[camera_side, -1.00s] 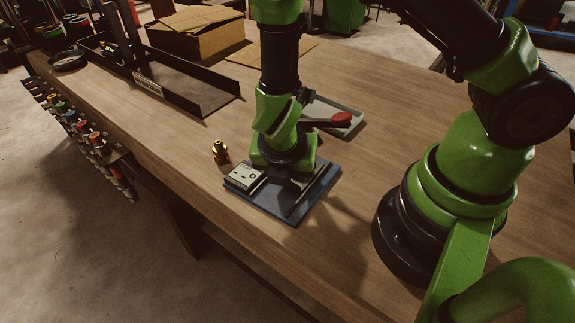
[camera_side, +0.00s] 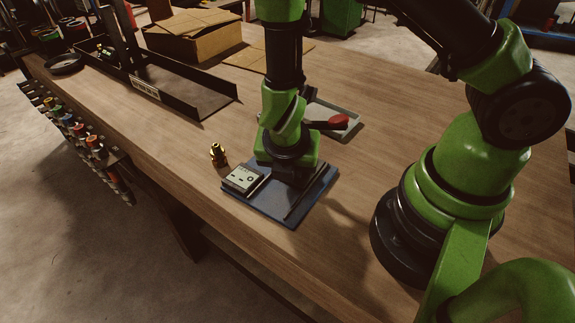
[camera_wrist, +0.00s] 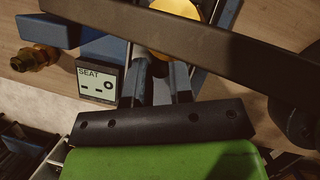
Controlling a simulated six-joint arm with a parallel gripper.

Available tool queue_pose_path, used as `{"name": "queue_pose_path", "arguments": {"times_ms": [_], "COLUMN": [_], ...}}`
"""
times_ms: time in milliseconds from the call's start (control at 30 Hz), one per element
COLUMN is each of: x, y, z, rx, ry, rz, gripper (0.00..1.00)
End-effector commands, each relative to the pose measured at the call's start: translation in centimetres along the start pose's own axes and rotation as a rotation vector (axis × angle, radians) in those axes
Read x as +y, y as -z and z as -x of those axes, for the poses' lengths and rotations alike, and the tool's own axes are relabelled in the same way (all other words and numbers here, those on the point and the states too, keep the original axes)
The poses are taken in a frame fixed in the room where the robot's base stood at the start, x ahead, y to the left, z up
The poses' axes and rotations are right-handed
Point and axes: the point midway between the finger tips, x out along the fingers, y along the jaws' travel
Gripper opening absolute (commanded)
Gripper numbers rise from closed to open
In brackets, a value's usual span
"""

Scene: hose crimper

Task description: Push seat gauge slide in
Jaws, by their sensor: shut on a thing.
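The seat gauge is a dark blue plate (camera_side: 262,207) lying on the bench, with a pale block marked SEAT (camera_side: 243,179) at its left end. The block and its label (camera_wrist: 97,82) also show in the wrist view. My gripper (camera_wrist: 163,85) is low over the plate, right of the block, with its fingers close together. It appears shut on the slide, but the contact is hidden. A round yellow part (camera_wrist: 172,32) shows beyond the fingertips, partly covered by a dark bar (camera_wrist: 215,55). In the side view my wrist hides the middle of the plate.
A brass fitting (camera_side: 218,155) stands on the bench left of the gauge. A grey tray with a red-ended handle (camera_side: 338,121) is behind my gripper. A long black tray (camera_side: 190,95) and a cardboard box (camera_side: 190,38) are farther back. Bare bench lies right of the plate.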

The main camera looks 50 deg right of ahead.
Motion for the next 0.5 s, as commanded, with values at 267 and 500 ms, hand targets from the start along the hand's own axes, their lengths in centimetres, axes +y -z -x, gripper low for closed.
{"name": "queue_pose_path", "arguments": {"times_ms": [267, 500], "x": [-0.23, -0.28], "y": [-0.51, -0.51], "z": [-0.20, -0.21], "rx": [-0.010, -0.009], "ry": [0.006, 0.008], "rz": [-0.014, -0.014], "gripper": [0.00, 0.39]}}
